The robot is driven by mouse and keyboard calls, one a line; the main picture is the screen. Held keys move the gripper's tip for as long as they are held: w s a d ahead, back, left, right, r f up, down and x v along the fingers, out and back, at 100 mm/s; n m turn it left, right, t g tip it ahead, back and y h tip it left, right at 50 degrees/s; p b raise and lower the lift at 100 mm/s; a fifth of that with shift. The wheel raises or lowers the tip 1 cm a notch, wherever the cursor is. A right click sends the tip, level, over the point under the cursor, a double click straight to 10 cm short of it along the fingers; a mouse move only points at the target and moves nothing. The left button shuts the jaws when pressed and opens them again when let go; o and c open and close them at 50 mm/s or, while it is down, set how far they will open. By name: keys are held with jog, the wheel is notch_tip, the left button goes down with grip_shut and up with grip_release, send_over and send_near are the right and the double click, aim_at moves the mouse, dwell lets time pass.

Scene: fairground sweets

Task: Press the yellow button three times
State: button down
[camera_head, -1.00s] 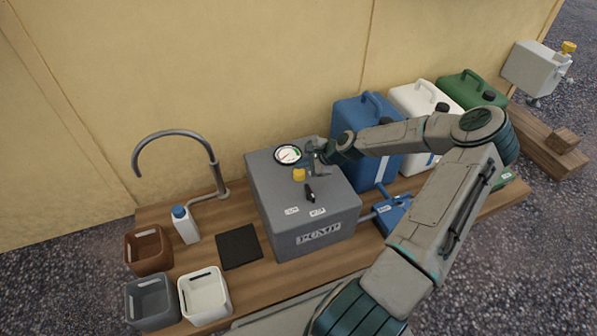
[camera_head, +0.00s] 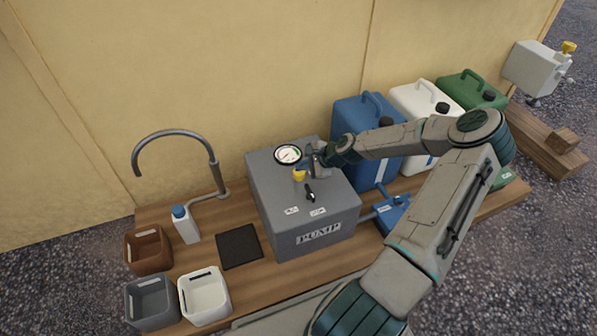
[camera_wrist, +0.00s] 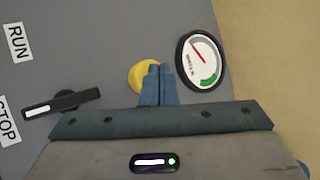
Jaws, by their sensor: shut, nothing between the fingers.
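The yellow button (camera_head: 298,176) is on top of the grey pump box (camera_head: 283,185), between the gauge and the black switch. It also shows in the wrist view (camera_wrist: 139,76), partly covered by my fingers. My gripper (camera_head: 306,167) is over the box, with its fingertips at the button. In the wrist view its blue fingers (camera_wrist: 160,70) are shut together, with nothing between them. They overlap the button's right part. I cannot tell whether they touch it or how far it is pushed in.
The round gauge (camera_wrist: 202,58) has its red needle outside the green band. The black switch (camera_wrist: 70,101) has its white-marked end toward the STOP label (camera_wrist: 8,122). Canisters (camera_head: 358,125) stand right of the box. A tap (camera_head: 215,180), a bottle (camera_head: 186,226) and open bins (camera_head: 205,297) are at left.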

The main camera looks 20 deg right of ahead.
jog(key=shift+f, duration=0.65)
dwell(0.3)
jog(key=shift+r+p, duration=0.9)
jog(key=shift+r, duration=0.35)
jog(key=shift+r+p, duration=0.1)
jog(key=shift+p, duration=0.25)
jog(key=shift+f, duration=0.2)
jog(key=shift+f, duration=0.3)
jog(key=shift+f+b, duration=0.55)
jog(key=shift+f, duration=0.3)
dwell(0.6)
jog(key=shift+r, duration=0.1)
jog(key=shift+r+p, duration=1.1)
jog(key=shift+r, duration=0.05)
